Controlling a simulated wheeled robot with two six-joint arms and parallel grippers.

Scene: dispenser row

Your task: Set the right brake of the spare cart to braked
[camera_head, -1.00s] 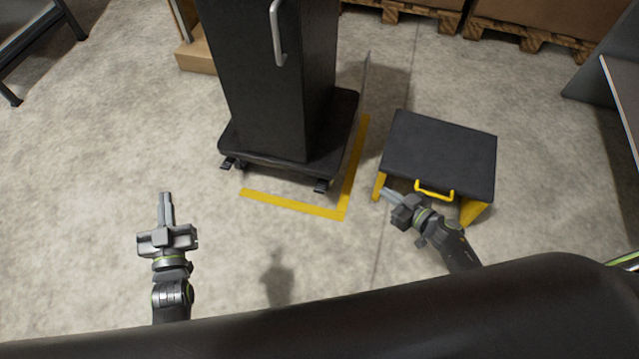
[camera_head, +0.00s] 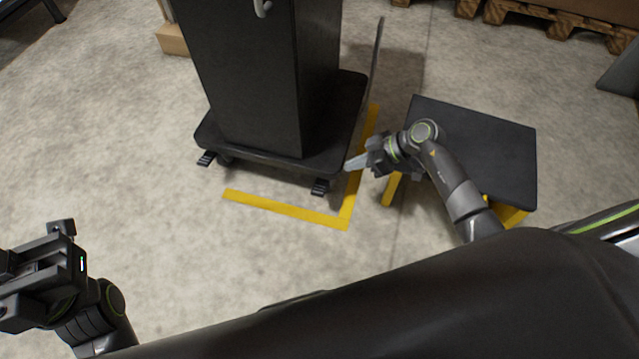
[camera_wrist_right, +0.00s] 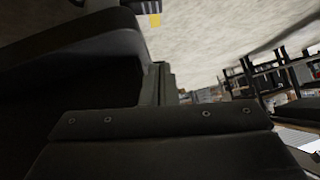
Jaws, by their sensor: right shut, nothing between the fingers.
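The cart (camera_head: 250,90), a tall black cabinet on a wheeled base (camera_head: 270,151), stands in the middle of the head view. Two small dark brake pedals stick out at its near edge, the left one (camera_head: 206,158) and the right one (camera_head: 320,187). Both look alike; I cannot tell their setting. My right gripper (camera_head: 352,163) is shut and empty beside the base's near right corner, a little up and right of the right pedal. Its fingers (camera_wrist_right: 160,84) also show in the wrist view. My left gripper (camera_head: 30,270) is at the lower left, far from the cart; its fingertips are unclear.
A black-topped step stool (camera_head: 480,150) with yellow legs stands right of the cart, under my right arm. Yellow floor tape (camera_head: 285,209) marks a corner around the cart. Pallets (camera_head: 560,22) lie at the back right. The floor in front is clear.

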